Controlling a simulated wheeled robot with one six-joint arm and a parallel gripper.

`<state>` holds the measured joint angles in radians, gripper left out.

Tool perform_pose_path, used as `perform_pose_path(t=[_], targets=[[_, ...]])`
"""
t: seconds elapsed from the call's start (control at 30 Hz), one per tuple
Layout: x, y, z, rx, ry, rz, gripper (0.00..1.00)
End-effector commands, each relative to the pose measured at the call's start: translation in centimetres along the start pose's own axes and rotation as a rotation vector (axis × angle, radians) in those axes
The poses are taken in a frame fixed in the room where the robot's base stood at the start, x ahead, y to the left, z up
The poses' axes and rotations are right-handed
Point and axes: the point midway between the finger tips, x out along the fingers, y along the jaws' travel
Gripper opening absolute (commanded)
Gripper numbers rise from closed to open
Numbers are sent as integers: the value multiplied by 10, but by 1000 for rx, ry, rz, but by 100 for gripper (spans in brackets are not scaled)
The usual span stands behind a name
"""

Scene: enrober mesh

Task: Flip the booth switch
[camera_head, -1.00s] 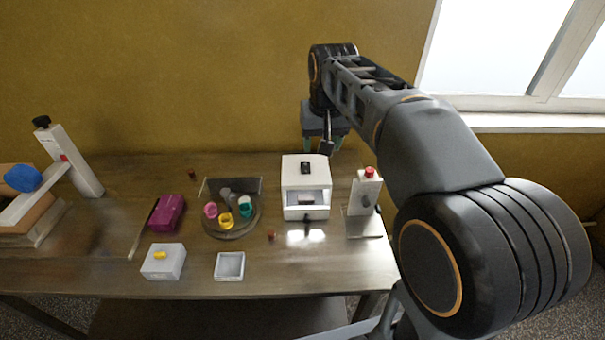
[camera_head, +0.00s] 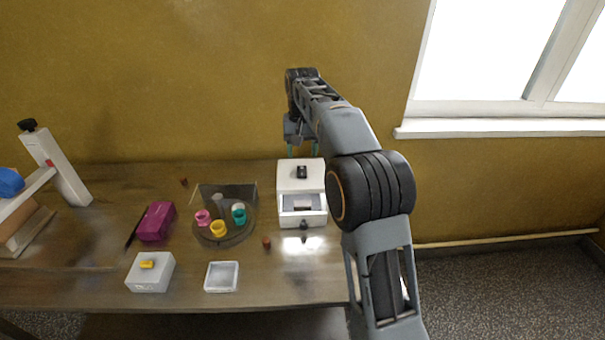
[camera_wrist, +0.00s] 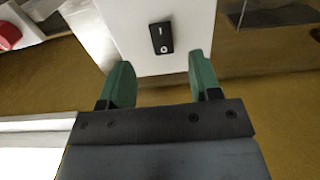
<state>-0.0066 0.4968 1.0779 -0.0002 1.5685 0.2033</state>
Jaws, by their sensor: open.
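The booth (camera_head: 301,184) is a white box with an open front, standing at the right part of the table in the head view. A black rocker switch (camera_head: 302,171) sits on its top. In the wrist view the switch (camera_wrist: 161,37) is on the white top face (camera_wrist: 185,60), beyond the fingertips and between their lines. My gripper (camera_wrist: 160,75) has two green fingers, open and empty. In the head view my gripper (camera_head: 302,145) is above the back of the booth, partly hidden by my arm. I cannot tell whether the fingers touch the booth.
A round tray (camera_head: 226,240) with several coloured cups stands left of the booth. Also there are a magenta box (camera_head: 156,221), a white block with a yellow top piece (camera_head: 150,271) and an empty white dish (camera_head: 222,277). A window is at right.

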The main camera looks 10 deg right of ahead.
Motion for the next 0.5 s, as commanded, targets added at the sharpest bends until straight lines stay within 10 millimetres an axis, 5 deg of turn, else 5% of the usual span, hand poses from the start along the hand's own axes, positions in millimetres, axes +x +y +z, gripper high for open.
perform_pose_path(t=[0.2,0.5], targets=[[40,0,0,1,-1,0,57],[68,0,0,1,1,0,57]])
